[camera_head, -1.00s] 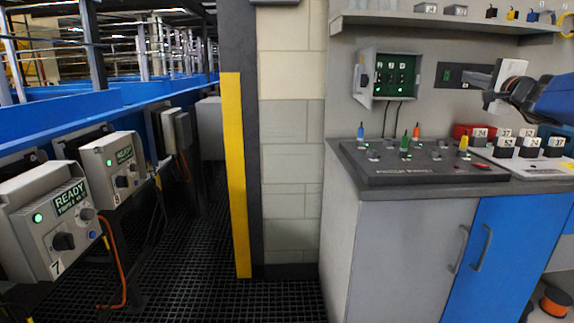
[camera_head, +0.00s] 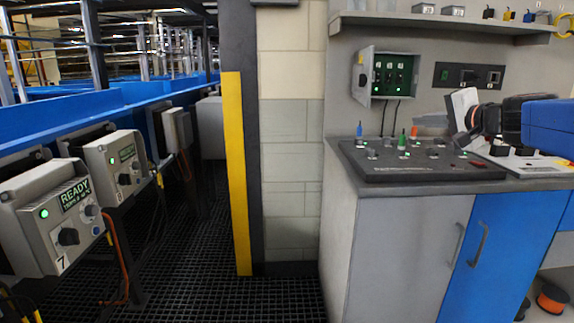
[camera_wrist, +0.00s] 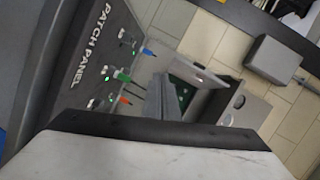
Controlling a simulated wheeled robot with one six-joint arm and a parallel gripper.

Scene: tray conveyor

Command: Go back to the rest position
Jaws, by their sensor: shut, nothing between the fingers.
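My gripper (camera_head: 424,121) is at the right of the head view, above the patch panel (camera_head: 385,176) on the cabinet top. Its white and dark wrist parts and my blue arm link reach in from the right edge. In the wrist view the gripper's grey fingers (camera_wrist: 164,97) are together, with nothing between them. The patch panel lies at the upper left there, with blue, green and orange plugs beside the fingers. My gripper appears apart from the panel. My arm hides the right part of the cabinet top.
An open wall box (camera_head: 389,75) with green lights hangs behind the panel. A shelf (camera_head: 440,22) with small items runs above. A dark post with a yellow strip (camera_head: 236,170) stands left of the cabinet. Grey control boxes (camera_head: 58,225) line the blue conveyor (camera_head: 110,100). The grated floor between is clear.

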